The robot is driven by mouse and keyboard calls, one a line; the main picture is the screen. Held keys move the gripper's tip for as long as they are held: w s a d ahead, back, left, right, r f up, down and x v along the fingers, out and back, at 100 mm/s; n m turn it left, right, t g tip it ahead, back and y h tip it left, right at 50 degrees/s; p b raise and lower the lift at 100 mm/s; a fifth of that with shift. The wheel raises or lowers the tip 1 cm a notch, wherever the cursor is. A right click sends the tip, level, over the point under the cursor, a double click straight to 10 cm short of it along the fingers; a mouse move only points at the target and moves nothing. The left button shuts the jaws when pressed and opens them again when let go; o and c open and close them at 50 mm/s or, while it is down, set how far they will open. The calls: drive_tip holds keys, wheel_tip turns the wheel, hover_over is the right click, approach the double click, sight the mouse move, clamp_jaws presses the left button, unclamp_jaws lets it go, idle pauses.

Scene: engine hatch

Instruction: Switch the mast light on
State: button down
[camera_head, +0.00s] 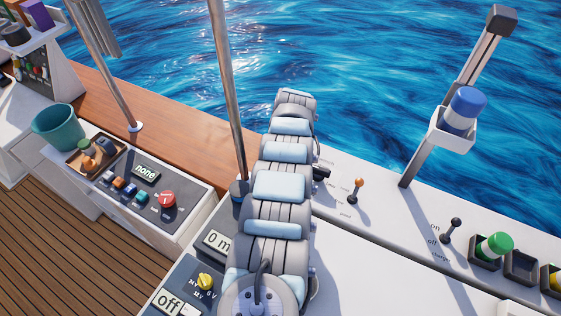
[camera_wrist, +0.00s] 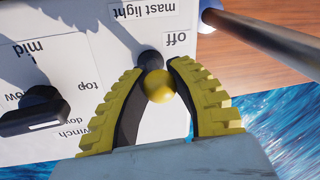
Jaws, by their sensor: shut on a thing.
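In the wrist view, the mast light switch is a small lever with a yellow ball knob (camera_wrist: 160,86) and a dark round base (camera_wrist: 150,61) on a white panel. The printed "mast light" label (camera_wrist: 143,10) and "off" label (camera_wrist: 176,39) appear upside down beside the base. My gripper (camera_wrist: 156,72) has yellow ribbed fingers with dark inner pads, and it is shut on the yellow knob, one finger on each side. No "on" label is visible, and I cannot tell the lever's exact setting. In the head view my arm hides the gripper and this switch.
A black handle (camera_wrist: 38,110) with "top" and "mid" labels stands left of the switch in the wrist view. A metal pole (camera_wrist: 255,40) is at right. In the head view, an orange-tipped lever (camera_head: 358,188) and a black lever (camera_head: 452,230) stand on the white deck right of my arm.

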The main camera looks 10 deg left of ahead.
drive_tip(key=shift+w+r, duration=0.1)
drive_tip(key=shift+r, duration=0.2)
drive_tip(key=c, duration=0.8)
unclamp_jaws()
drive_tip(key=shift+w+d, duration=0.1)
drive_tip(key=shift+w, duration=0.05)
drive_tip(key=shift+f, duration=0.1)
wheel_tip(320, 180, up, 12)
drive_tip(key=s+d, duration=0.1)
drive_tip(key=d, duration=0.1)
drive_tip(key=shift+f, duration=0.1)
drive_tip(key=shift+w+d, duration=0.1)
